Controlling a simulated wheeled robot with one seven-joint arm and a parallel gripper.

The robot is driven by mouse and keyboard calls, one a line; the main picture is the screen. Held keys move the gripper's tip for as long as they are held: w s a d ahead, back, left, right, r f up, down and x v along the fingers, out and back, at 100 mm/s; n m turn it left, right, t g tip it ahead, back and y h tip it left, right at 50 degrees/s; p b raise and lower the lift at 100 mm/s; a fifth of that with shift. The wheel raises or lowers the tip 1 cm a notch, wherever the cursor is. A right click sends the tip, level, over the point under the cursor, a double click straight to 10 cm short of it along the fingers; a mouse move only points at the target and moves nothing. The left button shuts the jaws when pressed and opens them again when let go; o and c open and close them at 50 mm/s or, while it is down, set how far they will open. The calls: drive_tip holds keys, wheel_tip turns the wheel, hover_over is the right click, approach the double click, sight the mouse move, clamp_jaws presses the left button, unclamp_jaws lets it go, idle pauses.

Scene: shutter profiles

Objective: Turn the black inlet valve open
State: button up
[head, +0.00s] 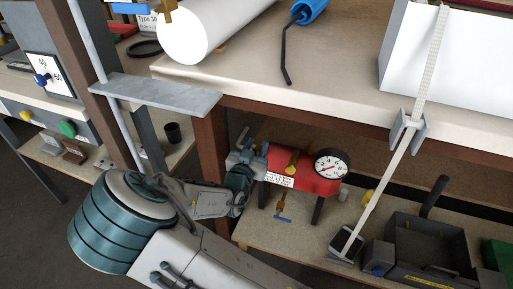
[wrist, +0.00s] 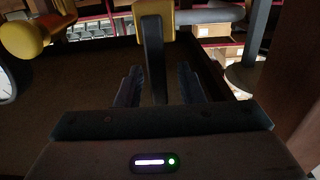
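A red tank (head: 315,178) with a round white gauge (head: 331,164) and brass fittings stands on the lower shelf. In the wrist view a black lever (wrist: 154,60), apparently the inlet valve's handle, hangs from a yellow fitting (wrist: 155,14). My gripper (wrist: 160,86) is open. Its two dark fingers stand on either side of the lever, with a visible gap on each side. In the head view my arm reaches to the tank's left end, and the gripper and the black lever cannot be told apart clearly there.
A yellow knob (wrist: 26,38) and the gauge's edge (wrist: 5,82) are at the left in the wrist view. The bench top (head: 330,98) lies above the tank. A brown bench leg (head: 211,150) is close to my arm. A black tray (head: 430,247) stands to the right.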

clamp_jaws()
drive_tip(key=shift+a+r+n+p, duration=0.1)
drive_tip(key=shift+n+p, duration=0.2)
drive_tip(key=shift+p, duration=0.2)
drive_tip(key=w+a+f+n+p, duration=0.1)
drive_tip(key=n+p, duration=0.3)
drive_tip(key=n, duration=0.4)
drive_tip(key=a+f+n+p, duration=0.3)
drive_tip(key=f+n+p, duration=0.1)
drive_tip(key=n, duration=0.5)
drive_tip(key=shift+w+a+f+p, duration=0.2)
drive_tip(key=shift+w+a+p, duration=0.2)
drive_tip(key=shift+p, duration=0.25)
drive_tip(key=shift+n, duration=0.3)
unclamp_jaws()
